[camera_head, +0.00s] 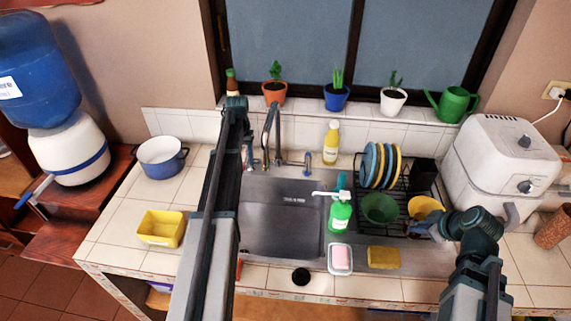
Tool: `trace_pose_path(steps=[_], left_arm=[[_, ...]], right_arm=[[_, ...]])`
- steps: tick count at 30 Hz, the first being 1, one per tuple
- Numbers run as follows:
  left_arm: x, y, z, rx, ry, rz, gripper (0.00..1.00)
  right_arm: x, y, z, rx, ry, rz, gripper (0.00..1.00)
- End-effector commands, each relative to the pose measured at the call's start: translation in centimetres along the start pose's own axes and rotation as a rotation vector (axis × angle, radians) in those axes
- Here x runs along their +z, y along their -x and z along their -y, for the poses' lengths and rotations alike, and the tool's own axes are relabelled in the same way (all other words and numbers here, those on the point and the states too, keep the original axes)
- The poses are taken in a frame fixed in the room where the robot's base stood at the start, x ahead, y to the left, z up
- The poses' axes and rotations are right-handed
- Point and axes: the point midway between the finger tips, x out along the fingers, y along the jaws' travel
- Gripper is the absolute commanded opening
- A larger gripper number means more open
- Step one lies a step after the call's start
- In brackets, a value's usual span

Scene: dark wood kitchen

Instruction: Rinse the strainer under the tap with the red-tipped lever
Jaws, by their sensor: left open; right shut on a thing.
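A tall grey tap (270,132) stands behind the steel sink (280,218). A smaller tap with a blue-tipped lever (308,160) stands to its right. I see no red-tipped lever; my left arm covers part of the area left of the tall tap. My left gripper (237,104) is open, seen end-on, just left of the tall tap's top.
A yellow bottle (331,143) is behind the sink. A white appliance (505,165) stands right of the rack. The sink is mostly empty.

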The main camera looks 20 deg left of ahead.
Motion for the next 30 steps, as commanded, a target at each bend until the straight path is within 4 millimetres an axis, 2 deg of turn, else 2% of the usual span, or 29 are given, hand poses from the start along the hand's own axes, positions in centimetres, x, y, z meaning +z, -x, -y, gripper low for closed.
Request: trace_pose_path(steps=[1,10,15,18,30], left_arm=[[0.0,-0.44,0.0,0.0,0.0,0.0,0.47],[0.0,-0.34,0.0,0.0,0.0,0.0,0.46],[0.0,-0.34,0.01,0.0,0.0,0.0,0.15],[0.0,-0.34,0.01,0.0,0.0,0.0,0.0],[0.0,-0.35,0.0,0.0,0.0,0.0,0.0]], right_arm=[[0.23,-0.36,0.09,0.0,0.0,0.0,0.0],[0.18,-0.27,0.07,0.0,0.0,0.0,0.0],[0.18,-0.28,0.07,0.0,0.0,0.0,0.0],[0.18,-0.28,0.07,0.0,0.0,0.0,0.0],[0.18,-0.28,0.07,0.0,0.0,0.0,0.0]])
